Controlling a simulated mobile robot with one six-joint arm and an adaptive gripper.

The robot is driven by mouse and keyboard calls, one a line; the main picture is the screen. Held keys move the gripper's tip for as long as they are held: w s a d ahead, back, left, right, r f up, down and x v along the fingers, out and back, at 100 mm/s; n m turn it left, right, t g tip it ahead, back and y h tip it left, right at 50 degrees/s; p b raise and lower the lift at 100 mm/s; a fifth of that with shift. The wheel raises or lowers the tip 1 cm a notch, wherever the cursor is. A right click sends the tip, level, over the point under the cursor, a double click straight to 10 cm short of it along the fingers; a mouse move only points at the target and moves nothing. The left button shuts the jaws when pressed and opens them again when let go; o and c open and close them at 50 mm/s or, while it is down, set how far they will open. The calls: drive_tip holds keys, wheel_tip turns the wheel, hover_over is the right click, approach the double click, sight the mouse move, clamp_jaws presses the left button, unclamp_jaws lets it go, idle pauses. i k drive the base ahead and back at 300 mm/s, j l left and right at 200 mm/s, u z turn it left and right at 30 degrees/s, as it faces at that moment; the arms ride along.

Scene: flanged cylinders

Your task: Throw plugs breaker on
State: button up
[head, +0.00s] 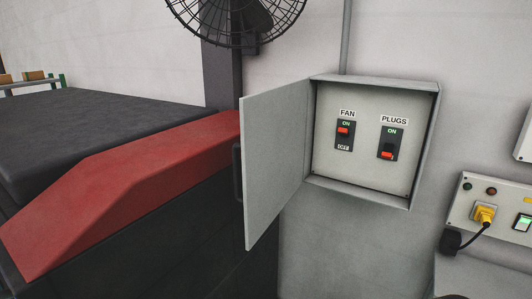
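A grey breaker box (425,148) hangs on the wall with its door (275,155) swung open to the left. Inside on the right is the plugs breaker (390,143) under a "PLUGS" label. Its orange-red lever (387,155) sits low, with "ON" marked at the top. Inside on the left is the fan breaker (345,134) under a "FAN" label. Its orange-red lever (344,131) sits high, just below "ON". My gripper is not in view.
A dark machine with a red sloped edge (130,185) stands left, close to the open door. A caged fan (240,15) is above. A grey panel (465,205) at right holds a yellow plug (484,214) with black cable and a lit green switch (522,222).

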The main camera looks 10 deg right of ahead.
sight(387, 152)
drive_tip(key=j+z, duration=0.85)
drive_tip(key=j, duration=0.2)
drive_tip(key=k+j+z, duration=0.1)
drive_tip(key=j+z, duration=0.35)
drive_tip(key=k+j, duration=0.1)
drive_tip(key=j, duration=0.25)
drive_tip(key=k+j, duration=0.1)
drive_tip(key=j, duration=0.25)
drive_tip(key=k+j, duration=0.1)
drive_tip(key=j, duration=0.3)
drive_tip(key=i+l+z, duration=0.5)
drive_tip(key=i+l, duration=1.3)
drive_tip(key=i, duration=0.1)
